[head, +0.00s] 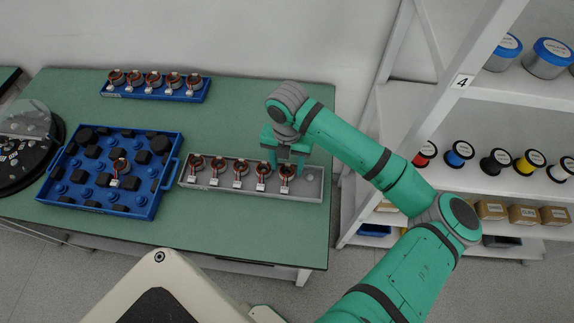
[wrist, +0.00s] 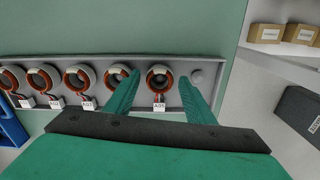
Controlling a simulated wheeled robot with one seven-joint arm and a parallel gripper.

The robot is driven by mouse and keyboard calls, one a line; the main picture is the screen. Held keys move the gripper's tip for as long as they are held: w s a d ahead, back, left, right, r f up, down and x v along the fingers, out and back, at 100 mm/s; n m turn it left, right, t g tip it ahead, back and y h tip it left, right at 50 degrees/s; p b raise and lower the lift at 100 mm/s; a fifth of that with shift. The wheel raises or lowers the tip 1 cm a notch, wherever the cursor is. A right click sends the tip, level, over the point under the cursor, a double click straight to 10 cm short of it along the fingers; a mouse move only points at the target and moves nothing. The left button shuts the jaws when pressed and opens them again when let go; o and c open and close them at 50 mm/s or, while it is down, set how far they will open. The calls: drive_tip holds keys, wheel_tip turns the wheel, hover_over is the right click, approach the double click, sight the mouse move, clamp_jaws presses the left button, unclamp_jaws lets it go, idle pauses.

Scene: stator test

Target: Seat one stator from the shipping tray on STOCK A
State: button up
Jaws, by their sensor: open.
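A large blue tray (head: 84,204) with handles, the likely shipping tray, stands at the left of the bench. One stator (head: 120,168), a copper-wound ring with a white tag, sits in it among black blocks. A grey rack (head: 250,192) holds several stators in a row, with a bare post (wrist: 196,76) at its right end. My gripper (head: 285,158) is open over the rack's rightmost stator (wrist: 159,78), one finger on each side, with a gap on both sides. Its tag seems to read A05. No STOCK A label is legible.
A smaller blue rack (head: 155,94) with several stators stands at the back of the bench. A round dark turntable (head: 20,145) is at the far left. Shelves (head: 500,110) with spools and boxes stand to the right. Green bench top shows between the trays.

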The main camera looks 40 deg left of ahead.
drive_tip(key=shift+r, duration=1.6)
drive_tip(key=shift+o, duration=0.4)
drive_tip(key=o, duration=0.5)
wheel_tip(320, 180, up, 11)
drive_tip(key=shift+f, duration=0.1)
